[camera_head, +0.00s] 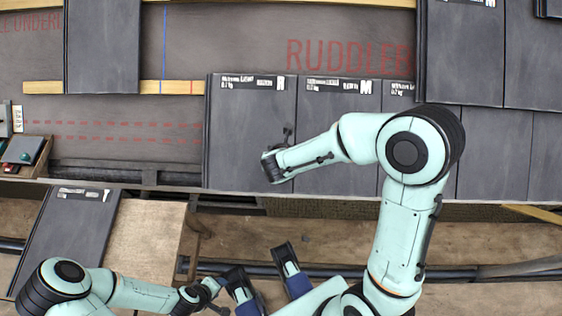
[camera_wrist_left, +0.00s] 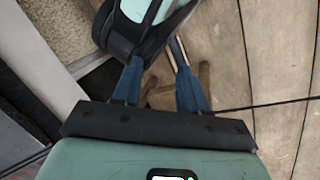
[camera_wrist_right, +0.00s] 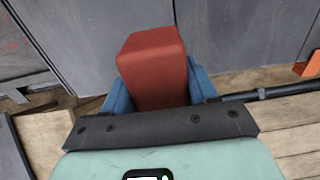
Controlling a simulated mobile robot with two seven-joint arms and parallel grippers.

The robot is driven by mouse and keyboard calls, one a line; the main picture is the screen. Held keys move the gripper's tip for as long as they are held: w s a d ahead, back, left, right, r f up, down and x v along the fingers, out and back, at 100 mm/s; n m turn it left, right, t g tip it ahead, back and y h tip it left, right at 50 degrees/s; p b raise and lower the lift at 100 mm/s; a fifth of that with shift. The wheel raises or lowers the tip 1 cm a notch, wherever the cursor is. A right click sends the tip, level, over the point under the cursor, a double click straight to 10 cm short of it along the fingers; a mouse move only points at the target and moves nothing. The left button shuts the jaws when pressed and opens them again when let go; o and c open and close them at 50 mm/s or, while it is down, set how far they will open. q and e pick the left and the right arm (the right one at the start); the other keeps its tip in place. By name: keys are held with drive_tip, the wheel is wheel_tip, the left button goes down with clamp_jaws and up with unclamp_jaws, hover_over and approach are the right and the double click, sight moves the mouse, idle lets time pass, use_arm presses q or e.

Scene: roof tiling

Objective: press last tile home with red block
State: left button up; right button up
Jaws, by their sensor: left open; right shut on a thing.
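The red block (camera_wrist_right: 153,65) is clamped between the blue fingers of my right gripper (camera_wrist_right: 156,88) in the right wrist view. It points at grey slate; whether it touches is unclear. In the head view my right gripper (camera_head: 272,167) is over the leftmost tile (camera_head: 243,125) of the lower row, near its right edge, and the block is hidden there. That tile lies beside its right neighbour (camera_head: 338,130), with labels along their top edges. My left gripper (camera_wrist_left: 157,62) is open and empty in the left wrist view, low in front of the roof, near my own body.
Another grey tile (camera_head: 65,235) lies at lower left beside a wooden board (camera_head: 146,240). Wooden battens (camera_head: 170,87) and underlay with red print (camera_head: 345,57) show left of and above the row. A small tray (camera_head: 25,160) sits at the left edge.

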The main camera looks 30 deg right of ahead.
use_arm(q)
drive_tip(key=w+a+f+t+y+b, duration=0.1)
drive_tip(key=w+a+f+t+b, duration=0.1)
drive_tip(key=w, duration=0.4)
drive_tip(key=shift+a+f+n+b, duration=0.3)
drive_tip(key=shift+a+f+b, duration=0.25)
drive_tip(key=shift+f+b, duration=0.55)
use_arm(e)
drive_tip(key=x, duration=0.7)
use_arm(q)
drive_tip(key=shift+f, duration=0.2)
use_arm(e)
drive_tip(key=shift+w+d+f+b, duration=0.1)
drive_tip(key=shift+w+f+b, duration=0.2)
drive_tip(key=shift+f, duration=0.2)
use_arm(q)
drive_tip(key=shift+w+f+b, duration=0.15)
drive_tip(key=shift+f+b, duration=1.35)
drive_tip(key=shift+f, duration=0.6)
use_arm(e)
drive_tip(key=shift+x, duration=2.35)
drive_tip(key=shift+f, duration=0.1)
drive_tip(key=shift+p+v, duration=2.65)
drive_tip(key=shift+v, duration=1.85)
use_arm(q)
wheel_tip(320, 180, up, 6)
